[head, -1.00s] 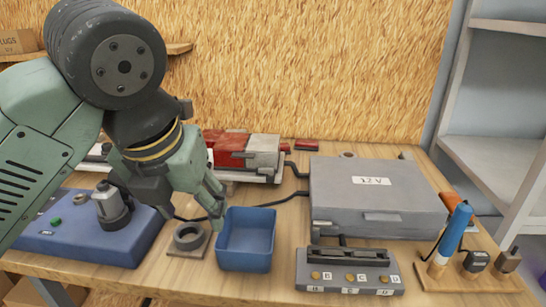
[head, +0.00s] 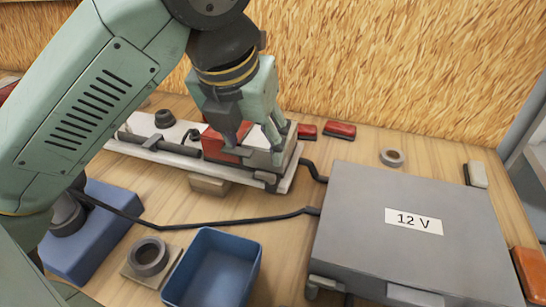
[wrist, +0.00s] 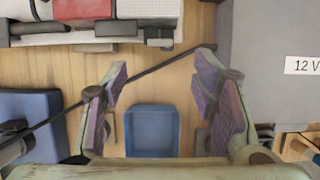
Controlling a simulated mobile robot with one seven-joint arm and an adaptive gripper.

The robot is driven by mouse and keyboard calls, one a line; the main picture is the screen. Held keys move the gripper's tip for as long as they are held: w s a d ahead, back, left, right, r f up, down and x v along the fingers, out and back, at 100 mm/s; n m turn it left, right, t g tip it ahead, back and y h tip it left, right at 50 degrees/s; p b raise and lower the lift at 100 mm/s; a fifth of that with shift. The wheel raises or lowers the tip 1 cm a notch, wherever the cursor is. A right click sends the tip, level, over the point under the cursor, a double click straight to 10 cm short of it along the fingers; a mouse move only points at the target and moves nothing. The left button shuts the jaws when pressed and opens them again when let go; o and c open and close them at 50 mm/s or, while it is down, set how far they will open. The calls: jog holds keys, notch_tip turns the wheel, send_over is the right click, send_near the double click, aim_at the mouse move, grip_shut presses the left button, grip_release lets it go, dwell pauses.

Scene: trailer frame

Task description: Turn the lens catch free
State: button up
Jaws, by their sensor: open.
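The lamp on the trailer frame has a red lens part (head: 222,146) and a pale part beside it, partly hidden behind my gripper in the head view. The wrist view shows the red part (wrist: 82,9) and the white part (wrist: 148,9) at the top edge. A small grey piece, perhaps the lens catch (wrist: 158,43), sits at the lamp's near edge. My gripper (head: 258,146) is over the lamp in the head view. In the wrist view my gripper (wrist: 160,80) is open and empty, its fingers wide apart. I cannot tell whether it touches the lamp.
The grey 12 V box (head: 410,240) stands to the right, with dark cables running from its side. A blue bin (head: 213,268) and a ring on a wooden plate (head: 146,257) are in front. A blue unit (head: 95,235) stands at left. Red pieces (head: 340,131) lie behind.

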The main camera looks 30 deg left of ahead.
aim_at(265, 175)
jog(key=p+x, duration=0.2)
jog(key=x, duration=0.8)
jog(key=shift+s, duration=0.15)
jog(key=shift+c, duration=0.3)
